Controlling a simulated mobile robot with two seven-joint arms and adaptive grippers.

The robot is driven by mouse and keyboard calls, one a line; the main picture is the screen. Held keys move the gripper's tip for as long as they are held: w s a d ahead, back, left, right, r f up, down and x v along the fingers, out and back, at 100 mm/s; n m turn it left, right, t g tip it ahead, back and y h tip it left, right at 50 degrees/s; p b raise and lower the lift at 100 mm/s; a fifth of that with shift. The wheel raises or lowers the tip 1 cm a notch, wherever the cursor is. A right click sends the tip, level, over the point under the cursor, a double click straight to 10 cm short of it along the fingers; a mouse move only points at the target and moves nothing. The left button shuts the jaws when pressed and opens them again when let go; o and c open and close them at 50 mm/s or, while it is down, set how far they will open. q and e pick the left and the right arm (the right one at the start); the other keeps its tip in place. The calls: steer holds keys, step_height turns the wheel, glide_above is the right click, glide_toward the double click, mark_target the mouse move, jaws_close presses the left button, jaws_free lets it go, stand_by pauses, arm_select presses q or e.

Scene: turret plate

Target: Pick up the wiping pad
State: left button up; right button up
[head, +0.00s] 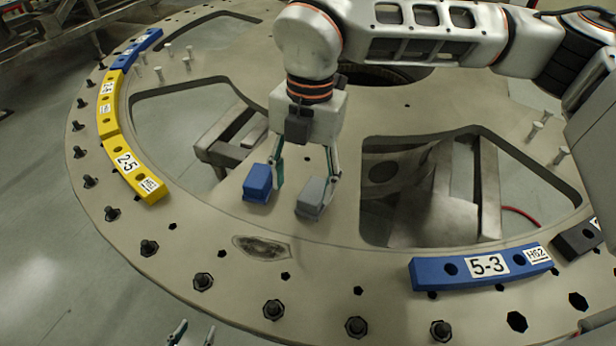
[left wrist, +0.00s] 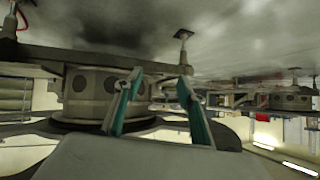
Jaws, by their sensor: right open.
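Two small blocks lie on the turret plate (head: 330,240), a blue one (head: 257,183) and a grey one (head: 312,198). I cannot tell by looks which is the wiping pad. My right gripper (head: 304,184) points down over them in the head view, its fingers spread. Its left finger is beside the blue block's right side. Its right finger is at the grey block's right edge. I cannot tell whether either finger touches. My left gripper (head: 194,338) shows only its fingertips at the bottom edge, apart and empty. They also show apart in the left wrist view (left wrist: 155,92).
A dark stain (head: 262,246) marks the plate in front of the blocks. Yellow segments (head: 135,172) and a blue 5-3 segment (head: 482,267) lie on the rim, with several bolts (head: 274,309). Large openings (head: 435,190) flank the blocks.

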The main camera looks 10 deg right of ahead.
mark_target(315, 190)
steer(key=w+d, duration=0.1)
steer(key=w+d+m+h, duration=0.1)
steer(key=shift+w+d+r+t, duration=0.1)
steer(key=shift+w+r+t, duration=0.2)
steer(key=shift+r+t, duration=0.1)
steer(key=shift+d+f, duration=0.1)
steer(key=shift+f, duration=0.25)
step_height(315, 190, down, 2)
steer(key=shift+s+f, duration=0.1)
step_height(315, 190, down, 4)
steer(key=shift+s+d+f, duration=0.1)
steer(key=shift+f+b, duration=0.2)
steer(key=shift+b, duration=0.1)
arm_select(q)
steer(key=shift+w+f, duration=0.3)
steer(key=shift+f, duration=0.05)
arm_select(e)
steer(key=c, duration=1.2)
